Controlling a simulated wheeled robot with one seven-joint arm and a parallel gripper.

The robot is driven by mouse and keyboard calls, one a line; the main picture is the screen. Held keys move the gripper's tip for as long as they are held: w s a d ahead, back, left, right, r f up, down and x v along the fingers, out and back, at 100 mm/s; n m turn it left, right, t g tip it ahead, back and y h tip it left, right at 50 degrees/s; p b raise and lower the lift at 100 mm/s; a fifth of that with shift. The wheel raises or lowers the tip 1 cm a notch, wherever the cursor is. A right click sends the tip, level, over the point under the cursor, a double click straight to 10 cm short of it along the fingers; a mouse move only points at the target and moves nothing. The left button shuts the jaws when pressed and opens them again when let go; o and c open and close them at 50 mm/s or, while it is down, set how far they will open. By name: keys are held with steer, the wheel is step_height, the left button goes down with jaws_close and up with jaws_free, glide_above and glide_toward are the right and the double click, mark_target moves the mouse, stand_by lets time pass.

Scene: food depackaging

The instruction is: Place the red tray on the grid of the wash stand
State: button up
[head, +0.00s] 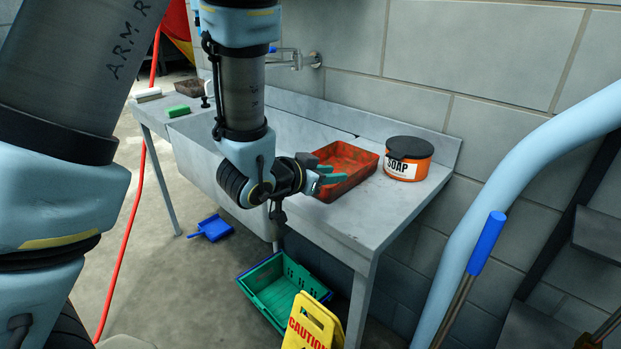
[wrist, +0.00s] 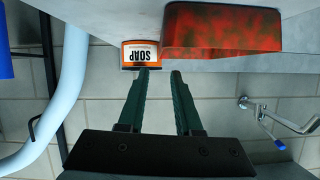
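The red tray (head: 362,158), mottled with dark stains, lies on the right-hand top of the grey metal wash stand (head: 385,205). In the wrist view the tray (wrist: 225,32) shows at the top right, beyond and to the right of the fingers. My gripper (head: 333,174) is at the tray's near left side in the head view, fingers pointing right. In the wrist view my gripper (wrist: 161,76) has its two green fingers apart with nothing between them. Whether a finger touches the tray cannot be told. I cannot make out the grid; my arm hides part of the basin.
An orange soap tub (head: 408,158) with a black lid stands close right of the tray, against the wall side. A green sponge (head: 178,111) lies on the left top. Below are a green crate (head: 283,289), a yellow caution sign (head: 310,325) and a blue dustpan (head: 214,228).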

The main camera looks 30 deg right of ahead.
steer(key=shift+a, duration=0.15)
steer(key=w+a+n+t+y, duration=0.3)
steer(key=w+a+n+y, duration=0.15)
steer(key=w+a, duration=0.6)
steer(key=w+a+f+n+g+y, duration=0.1)
steer(key=a+n+y, duration=0.5)
steer(key=a, duration=1.5)
steer(key=shift+w+a+g+y, duration=0.2)
steer(key=shift+w+g+y, duration=0.2)
steer(key=shift+w, duration=0.15)
steer(key=shift+o, duration=0.3)
steer(key=s+a+r+n+g+y, duration=0.1)
steer(key=s+a+n+g, duration=0.2)
steer(key=s+a, duration=0.3)
steer(key=a+n, duration=0.1)
steer(key=a, duration=0.2)
steer(key=shift+s+a+r, duration=0.15)
steer(key=shift+s+a, duration=0.15)
steer(key=shift+s, duration=0.1)
steer(key=shift+o, duration=0.5)
steer(key=shift+s+a+g+y, duration=0.2)
steer(key=shift+s+g+y, duration=0.05)
steer(key=shift+s+g, duration=0.1)
steer(key=shift+d, duration=0.1)
